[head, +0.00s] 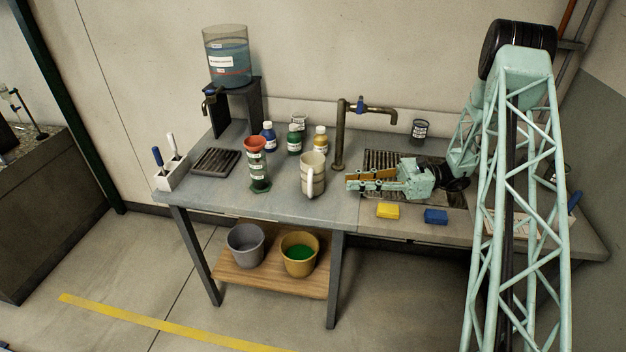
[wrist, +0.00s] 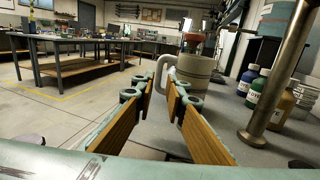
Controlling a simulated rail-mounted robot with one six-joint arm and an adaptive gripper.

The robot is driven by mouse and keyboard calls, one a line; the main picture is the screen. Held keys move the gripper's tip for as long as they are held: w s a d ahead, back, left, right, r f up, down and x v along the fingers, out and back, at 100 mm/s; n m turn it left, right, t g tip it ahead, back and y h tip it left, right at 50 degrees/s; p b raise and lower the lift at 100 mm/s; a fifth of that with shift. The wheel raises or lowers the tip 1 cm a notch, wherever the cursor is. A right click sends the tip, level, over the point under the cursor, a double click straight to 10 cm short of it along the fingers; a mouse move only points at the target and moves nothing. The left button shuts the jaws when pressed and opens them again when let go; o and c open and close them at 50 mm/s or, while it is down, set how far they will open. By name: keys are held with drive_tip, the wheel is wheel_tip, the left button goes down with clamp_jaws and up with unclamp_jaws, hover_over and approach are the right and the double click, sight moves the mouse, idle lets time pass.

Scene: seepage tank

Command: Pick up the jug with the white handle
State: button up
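The beige jug (head: 314,168) stands upright on the grey bench, left of my gripper. Its white handle (head: 310,184) faces the front of the bench. My gripper (head: 350,181) is low over the bench by the sink grate, pointing left at the jug, with a gap between its tips and the jug. In the wrist view the wood-lined fingers (wrist: 162,82) are apart with nothing held. The jug (wrist: 197,76) is beyond the right finger, which hides part of it. Its handle (wrist: 160,70) shows beyond the gap between the fingers.
A red-topped cylinder (head: 257,165) stands left of the jug. Several bottles (head: 294,140) are behind it. A tap (head: 340,135) rises behind, between jug and gripper. Yellow (head: 388,211) and blue (head: 436,216) sponges lie in front of my gripper. Bench is clear before the jug.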

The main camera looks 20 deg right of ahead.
drive_tip(key=shift+a, duration=0.1)
drive_tip(key=b, duration=0.1)
approach(311, 197)
drive_tip(key=shift+w+a+r, duration=0.3)
drive_tip(key=shift+a+r, duration=0.45)
drive_tip(key=shift+a, duration=0.05)
drive_tip(key=shift+w+a+r, duration=0.3)
drive_tip(key=shift+a+r, duration=0.45)
drive_tip(key=shift+r, duration=0.05)
drive_tip(key=shift+w+a+r, duration=0.3)
drive_tip(key=shift+a+r, duration=0.45)
drive_tip(key=shift+a, duration=0.05)
drive_tip(key=shift+w+a+b, duration=0.2)
drive_tip(key=shift+a+b, duration=0.15)
drive_tip(key=shift+a, duration=0.95)
drive_tip(key=shift+w+a+b, duration=0.2)
drive_tip(key=shift+a+b, duration=0.15)
drive_tip(key=shift+a, duration=0.9)
clamp_jaws()
